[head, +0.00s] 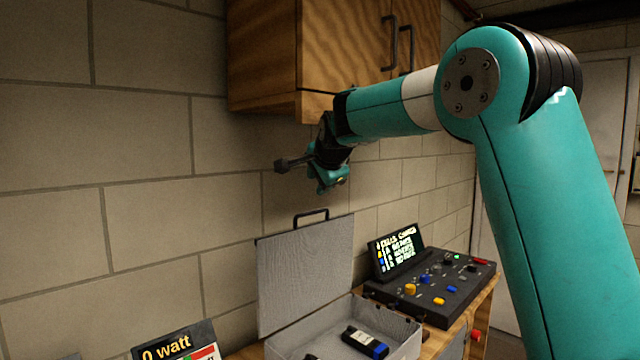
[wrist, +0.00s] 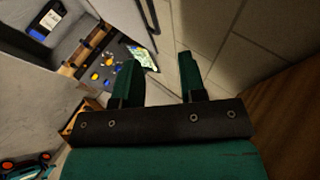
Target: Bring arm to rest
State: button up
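My arm is teal with a white band and fills the right of the head view. My gripper (head: 325,180) is in the air in front of the brick wall, below the wooden wall cabinet and above the open case. In the wrist view my gripper (wrist: 156,80) shows two teal fingers spread apart with nothing between them. Wall and part of the control panel show past the fingertips.
A grey case (head: 305,275) stands open on the bench with a black and blue battery (head: 365,342) inside. A control panel (head: 435,288) with a small screen (head: 397,252) is to its right. A wooden cabinet (head: 330,45) hangs close above. A wheeled car (wrist: 25,165) shows lower left.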

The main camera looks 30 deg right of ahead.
dwell(0.4)
jog(key=s+a+f+n+g+y, duration=0.2)
jog(key=s+a+f+n, duration=0.35)
jog(key=s+a, duration=0.25)
jog(key=s+a+f+n+g+y, duration=0.2)
jog(key=s+a+f+n+y, duration=0.15)
jog(key=s+a+n, duration=0.35)
jog(key=s+a+f+n+g, duration=0.2)
jog(key=s+a+f+n, duration=0.1)
jog(key=s, duration=0.5)
jog(key=s+a+f+n+g+y, duration=0.1)
jog(key=s+a+f+n+g, duration=0.1)
jog(key=s+n, duration=0.3)
jog(key=s+a+f+n+g, duration=0.2)
jog(key=s+a+f+n, duration=0.2)
jog(key=s, duration=0.8)
jog(key=shift+a+b, duration=0.35)
jog(key=shift+b, duration=0.05)
jog(key=shift+y, duration=0.25)
